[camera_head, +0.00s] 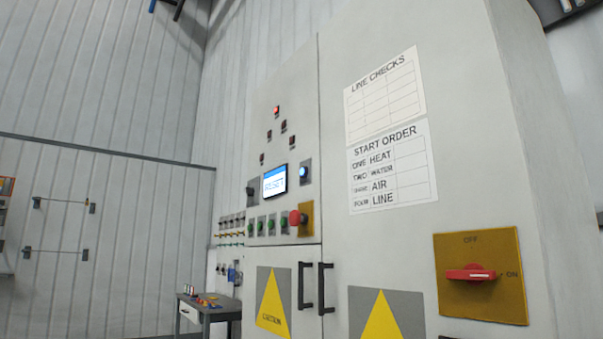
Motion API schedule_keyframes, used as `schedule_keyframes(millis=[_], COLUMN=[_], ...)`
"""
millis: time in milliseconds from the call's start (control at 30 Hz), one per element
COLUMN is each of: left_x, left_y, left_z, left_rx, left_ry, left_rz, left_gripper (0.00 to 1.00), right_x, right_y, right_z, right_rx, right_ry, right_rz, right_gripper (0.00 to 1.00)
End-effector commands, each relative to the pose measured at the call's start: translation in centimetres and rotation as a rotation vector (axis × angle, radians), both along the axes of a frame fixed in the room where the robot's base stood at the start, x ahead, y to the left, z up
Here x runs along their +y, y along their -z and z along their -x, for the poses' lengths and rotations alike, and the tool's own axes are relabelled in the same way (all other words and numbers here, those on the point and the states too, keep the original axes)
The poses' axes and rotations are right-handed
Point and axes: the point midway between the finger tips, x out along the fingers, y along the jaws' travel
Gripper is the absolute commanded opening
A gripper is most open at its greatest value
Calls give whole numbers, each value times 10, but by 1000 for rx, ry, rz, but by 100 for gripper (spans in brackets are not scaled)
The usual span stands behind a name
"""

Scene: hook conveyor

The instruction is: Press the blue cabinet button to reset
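The blue button (304,172) glows on a dark plate on the grey control cabinet (290,100), right of a small screen (275,182). The screen has a blue top band and blue lettering that seems to read RESET. A red mushroom button (296,217) on a yellow plate sits below the blue button. A row of green buttons (271,226) runs to its left. Neither of my grippers shows in the head view, and nothing touches the blue button.
A red rotary switch (470,273) on a yellow plate is at the right. Black door handles (325,288) stick out below the panel. Papers (390,165) hang on the cabinet. A small table (208,305) with small items stands at the lower left.

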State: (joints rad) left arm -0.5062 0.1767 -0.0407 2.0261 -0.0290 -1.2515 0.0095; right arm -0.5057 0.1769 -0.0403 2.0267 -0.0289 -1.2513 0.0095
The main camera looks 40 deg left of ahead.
Motion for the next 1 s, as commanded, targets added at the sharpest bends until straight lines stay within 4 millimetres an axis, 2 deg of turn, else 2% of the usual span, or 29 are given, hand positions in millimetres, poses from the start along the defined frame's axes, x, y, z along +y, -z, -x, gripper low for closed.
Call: schedule_keyframes(millis=[33,200,1000], left_x=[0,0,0], left_y=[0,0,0], left_z=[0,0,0], left_rx=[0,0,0], left_ry=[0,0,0], left_rz=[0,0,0], left_gripper=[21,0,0], right_x=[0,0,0], right_y=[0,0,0], right_z=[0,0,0], right_rx=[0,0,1], right_ry=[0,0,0], right_rz=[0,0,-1], right_gripper=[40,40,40])
